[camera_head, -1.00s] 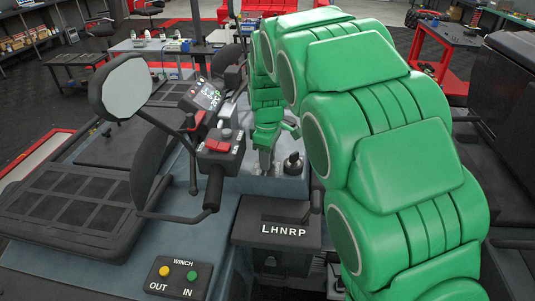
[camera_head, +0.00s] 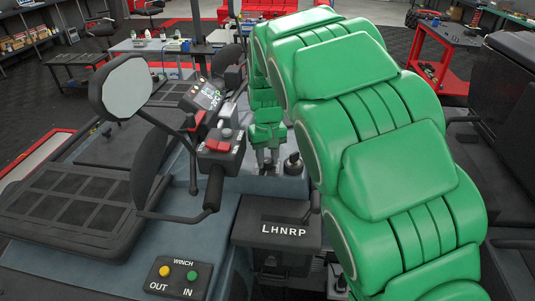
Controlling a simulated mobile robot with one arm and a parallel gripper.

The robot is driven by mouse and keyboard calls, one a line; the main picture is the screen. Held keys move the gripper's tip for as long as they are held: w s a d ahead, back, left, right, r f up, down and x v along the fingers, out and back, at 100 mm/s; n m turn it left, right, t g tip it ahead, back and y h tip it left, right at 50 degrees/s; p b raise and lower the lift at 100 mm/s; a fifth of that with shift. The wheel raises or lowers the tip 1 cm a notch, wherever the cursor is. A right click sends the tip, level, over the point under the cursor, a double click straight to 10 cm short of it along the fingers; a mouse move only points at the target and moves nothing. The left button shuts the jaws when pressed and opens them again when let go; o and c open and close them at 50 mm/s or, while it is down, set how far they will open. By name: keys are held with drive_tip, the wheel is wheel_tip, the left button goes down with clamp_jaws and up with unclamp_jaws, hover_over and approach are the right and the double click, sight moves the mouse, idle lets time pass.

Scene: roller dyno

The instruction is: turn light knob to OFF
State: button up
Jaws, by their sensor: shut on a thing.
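My green arm reaches over the vehicle from the right. My gripper (camera_head: 267,162) points down at the grey console panel (camera_head: 245,184) behind the handlebar. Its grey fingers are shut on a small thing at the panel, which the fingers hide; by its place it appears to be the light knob. Its pointer and markings cannot be read. A black round knob (camera_head: 293,164) stands on the panel just right of the fingers, partly close to my arm.
The handlebar's red-and-black switch box (camera_head: 219,145) and black grip (camera_head: 214,188) are close left of my gripper. A mirror (camera_head: 124,88) stands farther left. A display (camera_head: 208,97), the LHNRP shifter box (camera_head: 278,232) and a winch panel (camera_head: 180,277) surround the console.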

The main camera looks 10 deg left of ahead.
sight(267, 160)
drive_tip(key=m, duration=0.5)
drive_tip(key=shift+m, duration=0.4)
idle(0.4)
drive_tip(key=o, duration=1)
drive_tip(key=shift+o, duration=0.2)
wheel_tip(267, 160, up, 8)
drive_tip(key=shift+f, duration=0.15)
drive_tip(key=shift+r, duration=0.2)
